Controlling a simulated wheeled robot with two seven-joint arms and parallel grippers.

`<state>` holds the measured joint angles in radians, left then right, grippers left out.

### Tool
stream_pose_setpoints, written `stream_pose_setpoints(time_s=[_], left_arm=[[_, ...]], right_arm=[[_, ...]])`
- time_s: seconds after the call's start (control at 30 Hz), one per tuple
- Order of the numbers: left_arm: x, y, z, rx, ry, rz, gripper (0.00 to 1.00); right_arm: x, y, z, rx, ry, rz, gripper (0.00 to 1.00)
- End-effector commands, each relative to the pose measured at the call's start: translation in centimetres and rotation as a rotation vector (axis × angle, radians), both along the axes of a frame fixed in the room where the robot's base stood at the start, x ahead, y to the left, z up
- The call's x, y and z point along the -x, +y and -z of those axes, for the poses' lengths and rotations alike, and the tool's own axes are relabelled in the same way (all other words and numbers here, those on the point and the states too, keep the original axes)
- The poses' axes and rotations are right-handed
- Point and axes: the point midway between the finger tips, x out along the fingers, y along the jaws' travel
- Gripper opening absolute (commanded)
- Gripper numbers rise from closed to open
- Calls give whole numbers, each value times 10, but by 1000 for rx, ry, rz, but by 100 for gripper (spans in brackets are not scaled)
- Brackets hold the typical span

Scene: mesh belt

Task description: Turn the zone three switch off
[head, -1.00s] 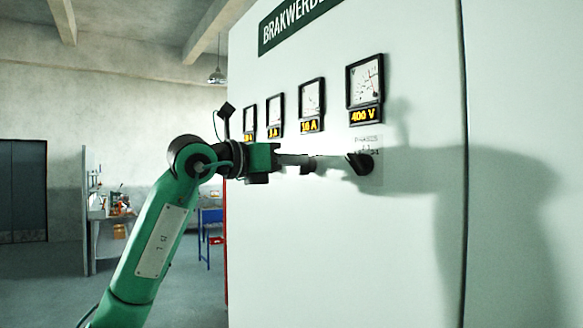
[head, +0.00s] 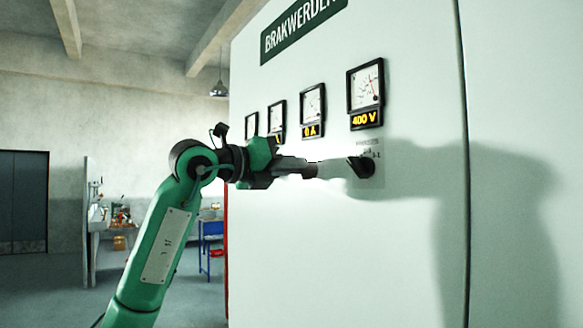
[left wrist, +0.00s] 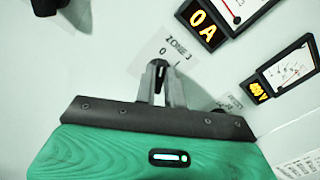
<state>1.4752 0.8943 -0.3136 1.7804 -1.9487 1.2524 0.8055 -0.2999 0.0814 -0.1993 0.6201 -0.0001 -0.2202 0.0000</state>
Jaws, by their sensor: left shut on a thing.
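The zone three switch (left wrist: 160,72) is a small dark knob under a tilted "ZONE 3" label (left wrist: 178,45) marked 0 and I in the left wrist view. My left gripper (left wrist: 158,88) is shut on it, with a finger on either side. The knob's visible end points up in that view, near the 0 mark. In the head view my left gripper (head: 308,171) reaches the panel from the left, below the meter showing 0 A (head: 313,131); the fingers largely hide the switch there. My right gripper is in neither view.
The pale cabinet (head: 400,260) carries a row of meters. A black knob (head: 361,167) sits just right of my gripper, below the 400 V meter (head: 365,118). Another dark knob (left wrist: 46,6) shows at the wrist view's upper left. The panel below is clear.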

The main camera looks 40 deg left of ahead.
Motion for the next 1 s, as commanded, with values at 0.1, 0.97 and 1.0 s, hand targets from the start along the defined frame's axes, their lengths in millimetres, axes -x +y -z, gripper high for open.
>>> stream_pose_setpoints(time_s=[0.1,0.97,1.0], left_arm=[[0,0,0,2,0,-1,0],[43,19,4,1,-5,-4,33],[52,23,4,2,-4,-3,33]], right_arm=[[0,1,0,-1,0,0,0],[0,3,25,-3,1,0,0],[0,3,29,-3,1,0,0]])
